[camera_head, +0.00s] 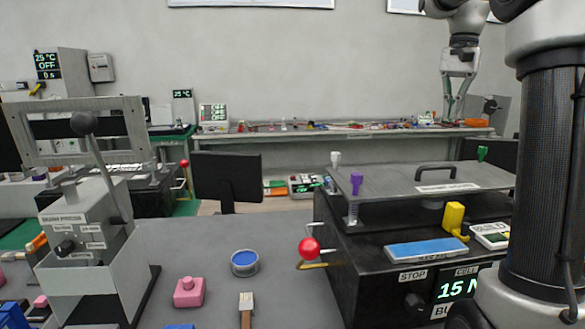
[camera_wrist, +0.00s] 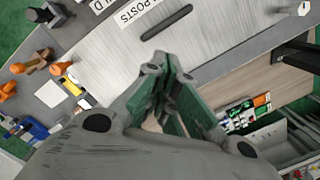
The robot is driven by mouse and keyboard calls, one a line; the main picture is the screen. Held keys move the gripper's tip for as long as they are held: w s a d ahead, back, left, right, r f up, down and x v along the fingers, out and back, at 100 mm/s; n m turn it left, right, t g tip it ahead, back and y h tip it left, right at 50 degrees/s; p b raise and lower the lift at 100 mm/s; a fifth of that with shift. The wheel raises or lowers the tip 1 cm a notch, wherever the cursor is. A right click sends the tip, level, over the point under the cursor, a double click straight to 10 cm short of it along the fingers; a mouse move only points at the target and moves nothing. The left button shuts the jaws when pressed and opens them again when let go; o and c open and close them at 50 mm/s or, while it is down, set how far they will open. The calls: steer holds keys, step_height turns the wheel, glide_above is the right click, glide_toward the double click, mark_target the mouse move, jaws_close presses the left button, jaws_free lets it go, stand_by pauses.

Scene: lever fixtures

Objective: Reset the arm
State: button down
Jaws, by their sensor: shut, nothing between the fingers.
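My gripper (camera_head: 456,108) hangs from my raised arm at the upper right of the head view, fingers pointing down. It is shut and empty. In the wrist view my gripper (camera_wrist: 163,68) shows its grey and green fingers together in the middle, above a light panel (camera_wrist: 215,45). My arm appears folded up at the right edge of the head view, and part of it is out of frame.
A black fixture (camera_head: 385,275) with a raised grey plate (camera_head: 400,183) and red-knobbed lever (camera_head: 309,249) stands front right. A grey lever fixture (camera_head: 75,225) stands front left. A pink block (camera_head: 189,292), blue-topped tin (camera_head: 244,263) and brush (camera_head: 246,305) lie between them.

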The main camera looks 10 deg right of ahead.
step_height(320, 180, down, 7)
steer(key=n, duration=0.3)
steer(key=s+a+f+n+t, duration=0.1)
steer(key=s+a+f+n, duration=0.1)
steer(key=s, duration=0.5)
steer(key=s+a+f+n+t, duration=0.1)
steer(key=s+a+f+n, duration=0.1)
steer(key=s+a+f, duration=0.2)
steer(key=s+a+f+n+t+h, duration=0.1)
steer(key=s+a+f, duration=0.2)
steer(key=s, duration=0.6)
steer(key=shift+s+a+f+n+t, duration=0.2)
steer(key=shift+s+a+n+t, duration=0.2)
steer(key=shift+a, duration=0.3)
steer(key=shift+s+a+r+n+t, duration=0.15)
steer(key=shift+s+a+n+t, duration=0.3)
steer(key=shift+s, duration=0.45)
steer(key=shift+a+r, duration=0.3)
steer(key=shift+r, duration=0.05)
